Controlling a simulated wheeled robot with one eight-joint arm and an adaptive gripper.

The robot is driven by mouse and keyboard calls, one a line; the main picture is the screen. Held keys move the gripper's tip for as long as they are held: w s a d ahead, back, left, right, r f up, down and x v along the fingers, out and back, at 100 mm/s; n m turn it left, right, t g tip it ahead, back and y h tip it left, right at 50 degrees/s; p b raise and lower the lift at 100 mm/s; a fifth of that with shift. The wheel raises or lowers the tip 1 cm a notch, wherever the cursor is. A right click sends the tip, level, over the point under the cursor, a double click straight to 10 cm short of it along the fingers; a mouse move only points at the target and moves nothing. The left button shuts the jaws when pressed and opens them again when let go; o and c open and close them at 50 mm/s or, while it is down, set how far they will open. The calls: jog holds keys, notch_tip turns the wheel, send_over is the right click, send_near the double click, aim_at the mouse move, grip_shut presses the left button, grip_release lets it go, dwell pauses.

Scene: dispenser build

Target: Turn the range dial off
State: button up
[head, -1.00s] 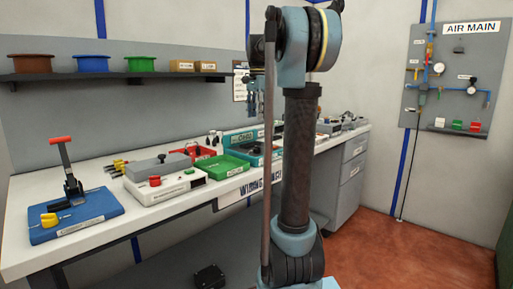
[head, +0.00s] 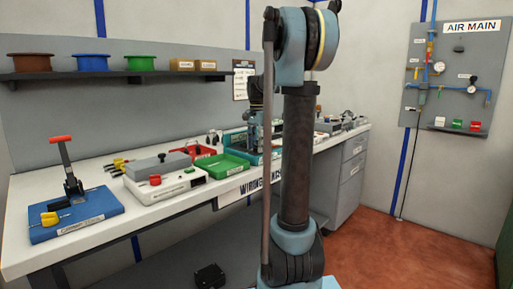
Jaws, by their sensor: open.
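A teal meter-like case (head: 236,138) stands open on the workbench, right of the green tray, partly behind my arm. Its range dial cannot be made out; my gripper and arm cover that part of the case. My gripper (head: 262,148) points down over the case's front panel, small and partly hidden by my upright arm link. It is open, and nothing shows between its fingers. Whether it touches the dial cannot be told.
The white bench (head: 30,215) holds a blue crimping base (head: 75,218), a white device with a red knob (head: 170,190), a green tray (head: 217,168) and a red tray (head: 205,152). A shelf (head: 60,76) of spools runs above. Floor at right is clear.

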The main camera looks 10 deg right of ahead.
jog(key=shift+f, duration=0.15)
jog(key=shift+c, duration=0.4)
jog(key=c, duration=1)
jog(key=n, duration=0.7)
jog(key=shift+w+n, duration=0.1)
jog(key=shift+n, duration=0.2)
jog(key=n, duration=0.6)
jog(key=shift+n, duration=0.3)
jog(key=o, duration=1.1)
